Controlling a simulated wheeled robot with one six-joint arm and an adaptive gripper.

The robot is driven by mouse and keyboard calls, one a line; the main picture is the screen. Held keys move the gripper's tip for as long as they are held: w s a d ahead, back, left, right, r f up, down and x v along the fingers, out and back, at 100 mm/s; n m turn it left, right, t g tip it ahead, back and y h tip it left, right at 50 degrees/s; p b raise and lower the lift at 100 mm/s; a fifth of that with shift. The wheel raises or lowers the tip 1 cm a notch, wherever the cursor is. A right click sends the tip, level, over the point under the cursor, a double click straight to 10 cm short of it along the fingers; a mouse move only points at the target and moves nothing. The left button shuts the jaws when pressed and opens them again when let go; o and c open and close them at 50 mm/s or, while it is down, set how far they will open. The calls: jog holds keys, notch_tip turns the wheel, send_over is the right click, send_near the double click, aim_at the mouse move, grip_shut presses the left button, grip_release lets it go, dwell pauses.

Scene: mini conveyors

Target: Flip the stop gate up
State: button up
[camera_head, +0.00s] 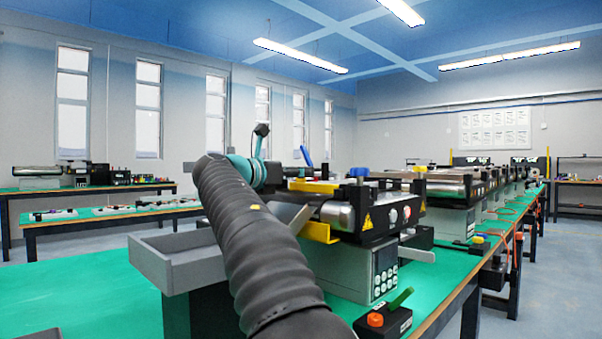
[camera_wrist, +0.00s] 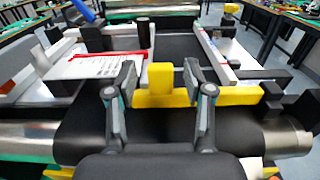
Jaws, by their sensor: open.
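The yellow stop gate (camera_wrist: 230,96) lies across the black conveyor belt (camera_wrist: 75,130) in the wrist view. It is a bar with a raised tab (camera_wrist: 160,77) near its left part. My gripper (camera_wrist: 161,80) is open, with one finger on each side of the tab. I cannot tell whether either finger touches it. In the head view a yellow piece (camera_head: 313,187) shows on top of the nearest conveyor, probably the same gate. My arm hides the gripper's fingers there.
A white plate with a red strip (camera_wrist: 98,62) lies left of the belt, and a black cylinder (camera_wrist: 143,33) stands beyond. A blue lever (camera_head: 306,156) rises behind the conveyor. A grey tray (camera_head: 180,262) and a control box with a green lever (camera_head: 385,318) flank the conveyor.

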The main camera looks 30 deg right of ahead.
jog(key=shift+x, duration=0.8)
jog(key=shift+c, duration=0.2)
grip_shut()
